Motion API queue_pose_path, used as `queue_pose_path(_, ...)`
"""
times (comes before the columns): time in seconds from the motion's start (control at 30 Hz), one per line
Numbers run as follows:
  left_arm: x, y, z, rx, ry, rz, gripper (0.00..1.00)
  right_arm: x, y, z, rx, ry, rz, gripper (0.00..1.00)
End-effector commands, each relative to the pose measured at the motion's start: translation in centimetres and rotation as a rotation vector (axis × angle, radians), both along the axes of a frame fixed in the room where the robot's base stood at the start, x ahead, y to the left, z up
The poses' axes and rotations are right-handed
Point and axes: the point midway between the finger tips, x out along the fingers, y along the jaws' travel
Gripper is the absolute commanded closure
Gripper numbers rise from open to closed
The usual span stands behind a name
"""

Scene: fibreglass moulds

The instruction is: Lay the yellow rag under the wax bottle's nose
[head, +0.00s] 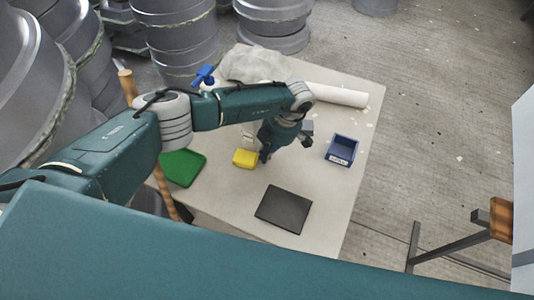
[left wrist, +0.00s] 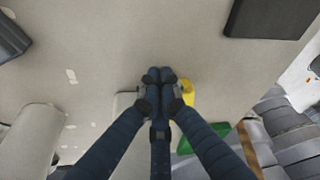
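The yellow rag (head: 245,158) lies folded on the table, just left of my left gripper (head: 265,155). In the left wrist view, part of the rag (left wrist: 188,95) shows beside the right finger. My left gripper (left wrist: 160,75) points down with its fingertips together, and nothing shows between them. A blue nozzle-like piece (head: 204,75) sticks up behind my left arm. It may be the wax bottle's head; any body below it is hidden by the arm. A pale object (head: 249,135) stands behind the rag, partly hidden; I cannot tell what it is. My right gripper is out of view.
On the table (head: 225,205) are a green pad (head: 183,167), a dark flat plate (head: 284,209), a blue bin (head: 342,150), a white roll (head: 335,95) and a crumpled pale sheet (head: 252,64). Bare tabletop lies between the rag and the dark plate. Grey moulds (head: 180,40) stand behind.

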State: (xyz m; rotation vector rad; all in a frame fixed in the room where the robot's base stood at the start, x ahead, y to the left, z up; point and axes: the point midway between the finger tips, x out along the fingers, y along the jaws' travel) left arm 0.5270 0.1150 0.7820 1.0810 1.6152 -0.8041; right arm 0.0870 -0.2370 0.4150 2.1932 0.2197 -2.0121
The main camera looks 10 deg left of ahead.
Motion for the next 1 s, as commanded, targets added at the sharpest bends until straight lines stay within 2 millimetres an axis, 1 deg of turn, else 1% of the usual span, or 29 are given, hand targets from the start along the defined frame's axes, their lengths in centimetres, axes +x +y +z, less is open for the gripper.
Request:
queue_pose_path(0.1, -0.4, 1.4, 0.1, 0.001, 0.000, 0.002, 1.00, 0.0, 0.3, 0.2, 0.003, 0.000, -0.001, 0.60)
queue_pose_path(0.17, -0.6, 1.6, 0.1, 0.001, 0.000, 0.002, 1.00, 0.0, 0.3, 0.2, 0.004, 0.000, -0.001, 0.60)
queue_pose_path(0.37, -0.6, 1.5, 0.0, 0.000, 0.000, 0.001, 1.00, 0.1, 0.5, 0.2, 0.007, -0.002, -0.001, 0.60)
queue_pose_path(0.43, -0.6, 1.5, 0.0, 0.000, 0.000, 0.001, 1.00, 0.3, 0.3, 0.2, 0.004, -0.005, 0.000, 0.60)
queue_pose_path(0.57, -0.5, 1.3, 0.7, 0.000, -0.002, 0.001, 1.00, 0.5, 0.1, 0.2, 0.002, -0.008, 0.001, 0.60)
queue_pose_path(0.67, -0.2, 0.9, 2.1, -0.001, -0.003, -0.001, 1.00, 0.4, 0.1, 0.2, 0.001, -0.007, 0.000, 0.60)
queue_pose_path(0.9, 0.4, -0.4, 7.1, -0.001, -0.005, -0.001, 1.00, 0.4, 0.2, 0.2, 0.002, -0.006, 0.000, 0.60)
queue_pose_path(1.0, 0.5, -0.9, 8.9, -0.001, -0.004, 0.000, 1.00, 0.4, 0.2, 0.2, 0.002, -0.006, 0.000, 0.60)
